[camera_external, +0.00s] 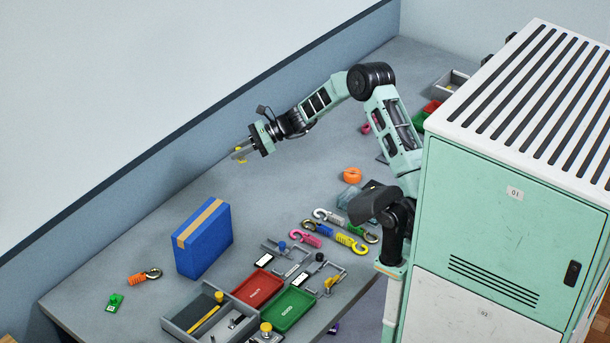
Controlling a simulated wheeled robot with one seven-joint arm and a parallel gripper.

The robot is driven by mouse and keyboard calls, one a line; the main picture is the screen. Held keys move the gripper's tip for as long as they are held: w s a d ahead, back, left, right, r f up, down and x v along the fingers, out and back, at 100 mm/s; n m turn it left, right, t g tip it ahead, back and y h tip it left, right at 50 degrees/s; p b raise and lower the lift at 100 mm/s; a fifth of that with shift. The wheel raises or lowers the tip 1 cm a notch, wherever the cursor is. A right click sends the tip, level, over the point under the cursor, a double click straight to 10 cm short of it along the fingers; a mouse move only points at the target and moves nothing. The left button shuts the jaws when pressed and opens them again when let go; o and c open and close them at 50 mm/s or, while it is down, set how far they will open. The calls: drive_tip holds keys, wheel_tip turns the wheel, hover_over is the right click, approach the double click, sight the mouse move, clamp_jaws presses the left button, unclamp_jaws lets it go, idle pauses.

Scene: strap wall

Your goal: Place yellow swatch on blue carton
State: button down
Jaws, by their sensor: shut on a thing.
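The blue carton (203,241) stands upright on the grey bench at the left, with a tan tape strip across its top and down its front. My gripper (239,152) is raised above the bench behind and to the right of the carton, apart from it. It is shut on the small yellow swatch (240,155), of which only a little shows at the fingertips. The swatch is too small in this view to tell its exact shape or how it sits between the fingers.
Near the front edge lie a grey divided tray (178,325), a red tray (258,289) and a green tray (287,310). Several coloured hooked straps (325,230) lie right of the carton. An orange strap (138,279) lies left of it. The bench behind the carton is clear.

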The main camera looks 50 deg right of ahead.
drive_tip(key=s+a+r+n+g+y, duration=0.1)
drive_tip(key=s+a+r+n+g, duration=0.15)
drive_tip(key=a, duration=1.15)
drive_tip(key=n+g+y+p, duration=0.1)
drive_tip(key=n+g+p, duration=0.1)
drive_tip(key=n+g, duration=0.15)
hover_over(200, 220)
wheel_tip(200, 220, down, 3)
drive_tip(key=shift+f+m, duration=0.1)
drive_tip(key=shift+m, duration=0.3)
drive_tip(key=shift+f+p, duration=0.3)
drive_tip(key=shift+f, duration=1.85)
drive_tip(key=shift+f, duration=0.15)
drive_tip(key=c, duration=1.4)
unclamp_jaws()
drive_tip(key=shift+o, duration=0.2)
